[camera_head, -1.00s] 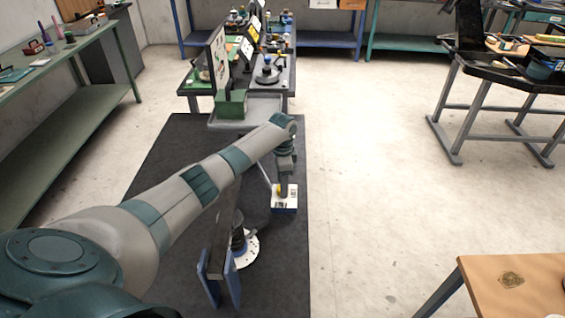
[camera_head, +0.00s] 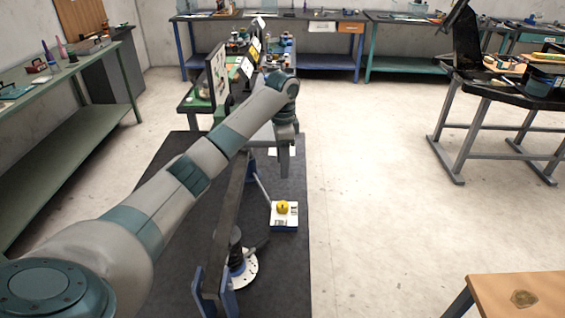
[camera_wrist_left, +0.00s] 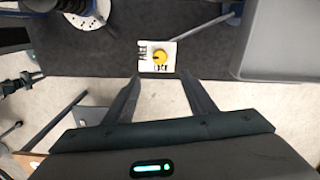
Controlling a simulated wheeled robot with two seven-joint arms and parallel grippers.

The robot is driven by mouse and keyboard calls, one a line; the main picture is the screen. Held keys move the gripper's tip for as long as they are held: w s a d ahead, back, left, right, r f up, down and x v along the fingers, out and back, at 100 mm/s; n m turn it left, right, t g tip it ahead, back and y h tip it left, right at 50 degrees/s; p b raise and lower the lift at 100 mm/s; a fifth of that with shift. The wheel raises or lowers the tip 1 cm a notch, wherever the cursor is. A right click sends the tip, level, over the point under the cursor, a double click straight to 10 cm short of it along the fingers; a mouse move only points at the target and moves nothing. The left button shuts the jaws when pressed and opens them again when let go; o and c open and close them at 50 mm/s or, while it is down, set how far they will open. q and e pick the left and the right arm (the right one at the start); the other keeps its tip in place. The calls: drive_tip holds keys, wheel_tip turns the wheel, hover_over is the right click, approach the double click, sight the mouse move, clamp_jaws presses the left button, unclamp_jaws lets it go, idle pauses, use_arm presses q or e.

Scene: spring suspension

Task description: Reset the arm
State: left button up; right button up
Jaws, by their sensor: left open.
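My left gripper (camera_head: 284,172) hangs from my outstretched left arm above the dark mat. Its two fingers (camera_wrist_left: 161,77) are apart and empty in the left wrist view. A white block with a yellow round knob (camera_head: 283,207) sits on the mat, nearer to me than the gripper. The knob (camera_wrist_left: 159,57) also shows in the left wrist view, beyond the fingertips. A thin grey rod (camera_head: 261,187) slants down to the block. My right gripper is not in view.
A bench with panels (camera_head: 217,80) stands beyond the mat (camera_head: 170,215). A green bench (camera_head: 65,150) runs along the left. A wooden table corner (camera_head: 510,295) is at the lower right. The pale floor (camera_head: 375,180) to the right is clear.

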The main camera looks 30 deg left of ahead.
use_arm(q)
drive_tip(key=shift+r, duration=0.45)
idle(0.3)
